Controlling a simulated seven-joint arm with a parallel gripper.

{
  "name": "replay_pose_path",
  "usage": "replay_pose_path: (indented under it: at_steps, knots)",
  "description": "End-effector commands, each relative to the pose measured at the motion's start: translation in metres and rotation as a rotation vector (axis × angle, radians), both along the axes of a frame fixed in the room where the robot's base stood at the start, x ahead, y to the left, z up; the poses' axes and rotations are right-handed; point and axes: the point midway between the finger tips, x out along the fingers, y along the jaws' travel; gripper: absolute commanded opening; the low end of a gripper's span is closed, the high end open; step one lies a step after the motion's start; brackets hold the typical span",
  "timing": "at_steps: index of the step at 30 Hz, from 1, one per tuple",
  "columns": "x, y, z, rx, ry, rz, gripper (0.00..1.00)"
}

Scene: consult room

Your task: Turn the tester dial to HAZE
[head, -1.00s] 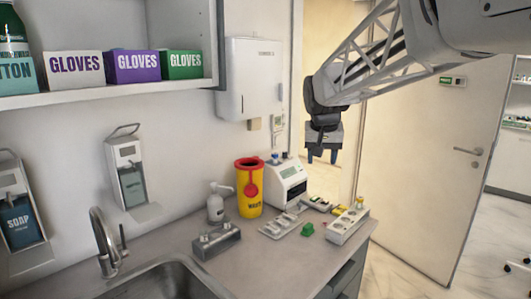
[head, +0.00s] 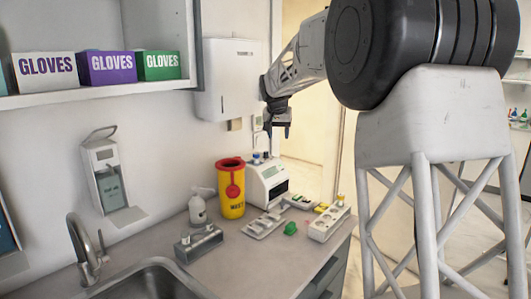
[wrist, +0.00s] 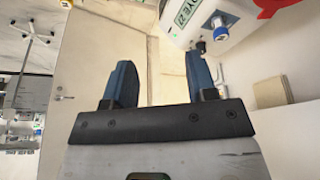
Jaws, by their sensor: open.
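The tester appears to be the white box-shaped device (head: 268,184) with a dark front window, at the back of the counter. In the wrist view a white device (wrist: 182,32) at the top edge, partly cut off, has a small green-lit display (wrist: 190,10) and a knob with a blue part (wrist: 220,22). A small dark part juts out below the knob. I cannot read a HAZE mark or the dial's setting. My gripper (head: 281,133) hangs above the device, apart from it. In the wrist view my gripper (wrist: 160,75) has its two blue fingers apart with nothing between them.
A yellow bin with a red lid (head: 231,190) and a pump bottle (head: 198,207) stand left of the device. A grey block (head: 199,243), a white tray (head: 263,225), a green piece (head: 290,228) and a white rack (head: 329,223) lie in front. A wall dispenser (head: 226,80) is close behind my gripper.

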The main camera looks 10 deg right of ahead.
Motion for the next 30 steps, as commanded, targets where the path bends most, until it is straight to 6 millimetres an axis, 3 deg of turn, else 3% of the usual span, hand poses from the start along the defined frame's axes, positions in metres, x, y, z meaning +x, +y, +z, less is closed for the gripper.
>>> replay_pose_path:
  at_steps: [6, 21, 30]
  knots:
    - [0.054, 0.008, -0.014, 0.0, -0.012, -0.023, 0.52]
    - [0.163, 0.027, -0.056, -0.002, -0.039, -0.08, 0.52]
    - [0.199, 0.034, -0.074, -0.001, -0.052, -0.101, 0.52]
